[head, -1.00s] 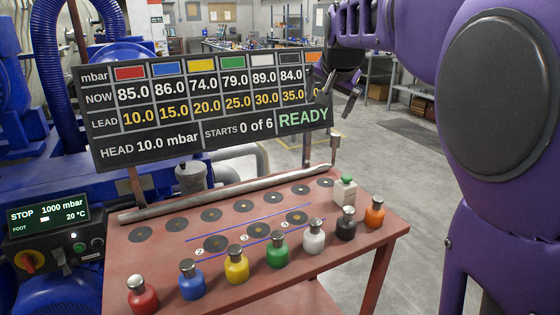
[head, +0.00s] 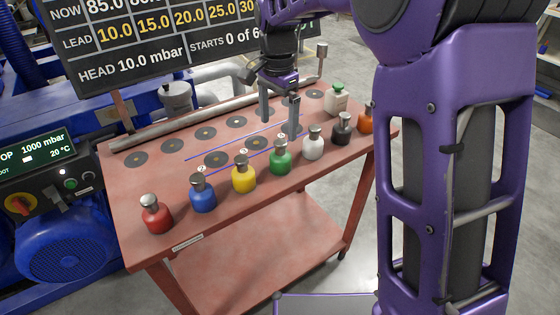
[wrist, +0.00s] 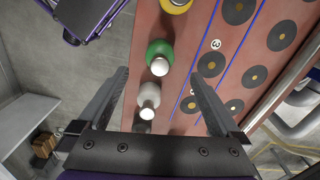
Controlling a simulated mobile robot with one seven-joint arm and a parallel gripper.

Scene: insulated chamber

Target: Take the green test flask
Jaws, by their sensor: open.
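The green test flask (head: 280,157), a round green bottle with a silver cap, stands upright in the front row on the red table, between the yellow flask (head: 243,174) and the white flask (head: 313,144). My gripper (head: 279,118) is open and empty, pointing down above the table, behind and above the green flask and apart from it. In the wrist view the green flask (wrist: 160,54) lies ahead of the open fingers (wrist: 160,82), with the white flask (wrist: 149,96) nearer, between the fingers in the picture.
Red (head: 156,215), blue (head: 202,194), black (head: 342,129) and orange (head: 366,118) flasks share the row. A pale green-capped container (head: 336,99) stands behind. A metal bar (head: 190,124) runs along the back, below the display board (head: 130,50). Dark round pads (head: 216,160) mark the tabletop.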

